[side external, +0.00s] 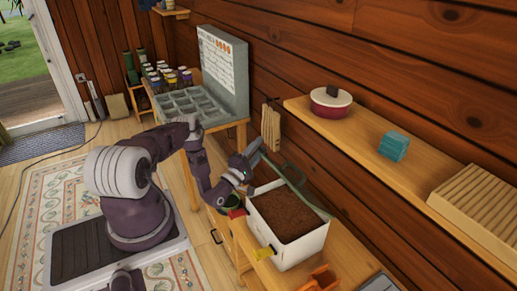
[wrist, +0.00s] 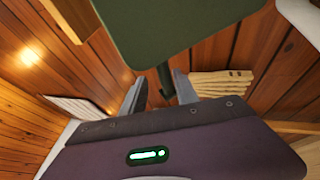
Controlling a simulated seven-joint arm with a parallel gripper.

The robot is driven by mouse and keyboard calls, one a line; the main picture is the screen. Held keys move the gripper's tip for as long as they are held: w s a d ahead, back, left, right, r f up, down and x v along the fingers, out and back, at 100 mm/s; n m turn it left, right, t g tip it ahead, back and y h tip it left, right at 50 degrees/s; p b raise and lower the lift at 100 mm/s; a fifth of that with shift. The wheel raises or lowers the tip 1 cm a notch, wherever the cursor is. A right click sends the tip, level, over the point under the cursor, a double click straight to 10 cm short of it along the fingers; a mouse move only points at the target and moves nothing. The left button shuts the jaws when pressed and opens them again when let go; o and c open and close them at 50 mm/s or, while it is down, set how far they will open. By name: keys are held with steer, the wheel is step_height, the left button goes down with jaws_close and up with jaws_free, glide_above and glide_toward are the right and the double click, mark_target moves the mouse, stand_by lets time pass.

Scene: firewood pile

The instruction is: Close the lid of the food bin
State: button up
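The food bin (side external: 316,244) is a white, open-topped box filled with brown, soil-like material, on the wooden bench. Its green lid (side external: 302,193) stands open, raised along the wall side of the bin and seen nearly edge-on. In the wrist view a dark green panel, apparently the lid (wrist: 180,35), fills the top centre, beyond my fingers. My gripper (side external: 256,150) is beside the bin's far-left end, near the lid's far end. In the wrist view my gripper (wrist: 160,92) has its fingers apart, with a small dark piece visible between them. Contact with the lid cannot be told.
A wall shelf (side external: 370,150) above the bench carries a red pot (side external: 331,103), a teal block (side external: 394,148) and a slatted wooden rack (side external: 480,205). An orange object (side external: 318,280) lies in front of the bin. A grey compartment tray (side external: 190,103) stands behind my arm.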

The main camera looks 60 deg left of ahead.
step_height(320, 180, up, 6)
steer(key=s+d, duration=0.1)
steer(key=s, duration=0.1)
steer(key=shift+s+r, duration=0.15)
steer(key=shift+s, duration=0.2)
steer(key=shift+c, duration=1.4)
step_height(320, 180, up, 13)
steer(key=shift+d+f, duration=0.1)
jaws_close()
steer(key=w+a+f+m+g+h, duration=0.55)
steer(key=w+f+m+g, duration=0.5)
steer(key=m, duration=0.55)
steer(key=s+d+r+m+g+h, duration=0.3)
steer(key=s+d+r+m+g, duration=0.2)
steer(key=r+m+g, duration=0.4)
step_height(320, 180, down, 14)
steer(key=w+n+t, duration=0.1)
steer(key=t, duration=0.1)
